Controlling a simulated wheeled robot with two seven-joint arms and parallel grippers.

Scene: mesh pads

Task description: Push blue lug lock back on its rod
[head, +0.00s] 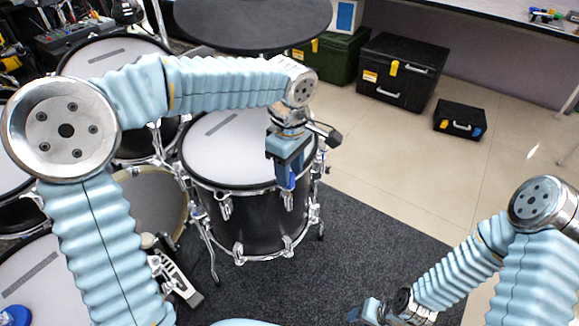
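A black drum (262,232) with a pale mesh head stands in the middle, with chrome lugs around its rim. My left gripper (286,168) points down over the drum's front right rim. A small bright blue piece, which looks like the blue lug lock (291,181), shows just below the gripper, above a chrome lug. The gripper partly hides it and the rod; I cannot tell whether they touch or how the fingers stand. My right gripper (372,311) is low at the bottom edge, away from the drum, and its finger opening is unclear.
Other drums stand at left, with a kick pedal (178,280) near the front. A dark cymbal pad (252,22) hangs behind the drum. A dark carpet (350,240) lies clear at right. Black cases (402,72) stand at the back.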

